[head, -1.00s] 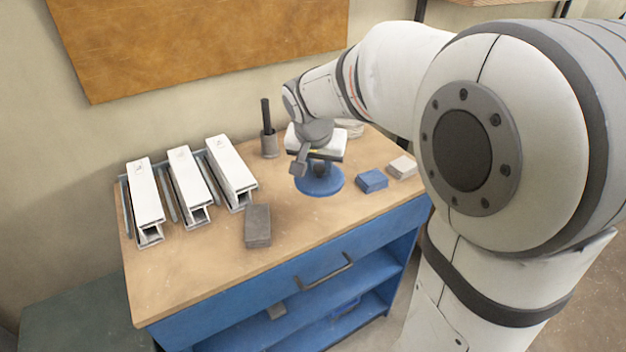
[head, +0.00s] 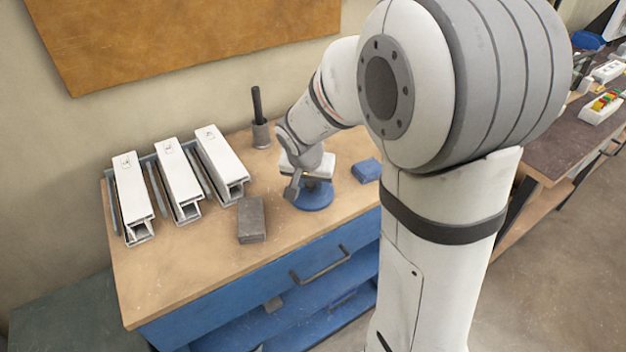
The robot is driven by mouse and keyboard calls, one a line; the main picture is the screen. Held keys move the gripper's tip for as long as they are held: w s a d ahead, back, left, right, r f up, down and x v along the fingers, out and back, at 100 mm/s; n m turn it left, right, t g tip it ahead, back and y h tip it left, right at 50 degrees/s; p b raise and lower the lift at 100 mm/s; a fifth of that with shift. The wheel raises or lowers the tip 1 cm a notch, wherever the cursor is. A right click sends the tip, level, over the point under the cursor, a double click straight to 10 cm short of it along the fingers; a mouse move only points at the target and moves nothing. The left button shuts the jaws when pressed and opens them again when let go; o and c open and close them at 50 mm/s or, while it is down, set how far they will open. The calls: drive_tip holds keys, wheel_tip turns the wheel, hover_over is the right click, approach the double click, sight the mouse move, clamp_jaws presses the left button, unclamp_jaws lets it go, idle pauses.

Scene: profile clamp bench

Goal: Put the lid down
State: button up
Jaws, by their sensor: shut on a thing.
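The lid (head: 313,201) is a round blue disc at the right part of the bench top, seen from above. My gripper (head: 307,183) is directly above it and shut on the middle of the lid, where the fingers are mostly hidden by the gripper body. The lid looks level and low over the wood. I cannot tell whether its underside touches the bench (head: 190,262).
A dark grey block (head: 251,220) lies left of the lid and a blue block (head: 367,170) to its right. White profiles (head: 178,178) stand in a rack at the left. The bench front is clear.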

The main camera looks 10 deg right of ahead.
drive_tip(key=shift+r, duration=0.1)
drive_tip(key=o, duration=1)
drive_tip(key=shift+r, duration=0.15)
drive_tip(key=v, duration=1.1)
drive_tip(key=s+f+n, duration=0.1)
drive_tip(key=s, duration=0.4)
drive_tip(key=s+d+f+n+g+y, duration=0.1)
drive_tip(key=s+n, duration=0.1)
drive_tip(key=s, duration=0.4)
drive_tip(key=s+d+f+n+y, duration=0.1)
drive_tip(key=s+n, duration=0.1)
drive_tip(key=s, duration=0.4)
drive_tip(key=shift+d+f+g+p, duration=0.15)
drive_tip(key=shift+d+g+p, duration=0.15)
drive_tip(key=shift+p, duration=0.1)
